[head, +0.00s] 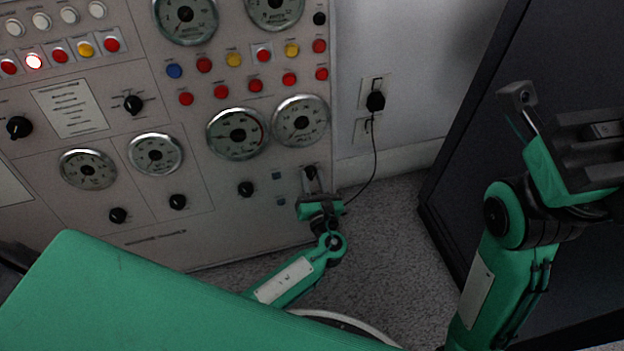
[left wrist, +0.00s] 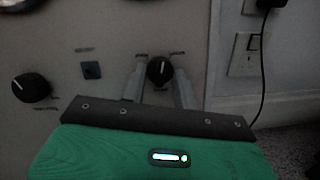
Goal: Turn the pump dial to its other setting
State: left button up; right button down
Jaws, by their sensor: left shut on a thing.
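A black dial (head: 311,172) sits at the lower right of the grey control panel. In the left wrist view the dial (left wrist: 160,71) shows a white pointer mark at its top, pointing about straight up, with small labels too blurred to read. My left gripper (head: 311,181) is at the panel, and its two fingers (left wrist: 159,85) stand one on each side of the dial, shut on it. My right gripper (head: 560,125) is raised at the right of the head view, away from the panel; its jaw opening cannot be made out.
The panel (head: 230,190) carries gauges, coloured buttons and other black knobs; one knob (head: 246,189) is left of the gripped dial. A wall socket with a black plug (head: 375,101) and hanging cable is to the right. A dark cabinet (head: 465,130) stands beside my right arm.

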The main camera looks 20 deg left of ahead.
pick_arm(q)
jog(key=n+y, duration=0.1)
jog(key=n, duration=0.3)
jog(key=n+g+y, duration=0.1)
jog(key=n, duration=0.3)
jog(key=shift+w+d+g, duration=0.15)
jog(key=shift+d+g, duration=0.05)
jog(key=shift+g, duration=0.1)
jog(key=n+g, duration=0.1)
jog(key=n, duration=0.2)
jog(key=n+y, duration=0.1)
jog(key=n, duration=0.2)
jog(key=shift+w+d+r+g, duration=0.1)
jog(key=shift+g, duration=0.3)
jog(key=o, duration=1)
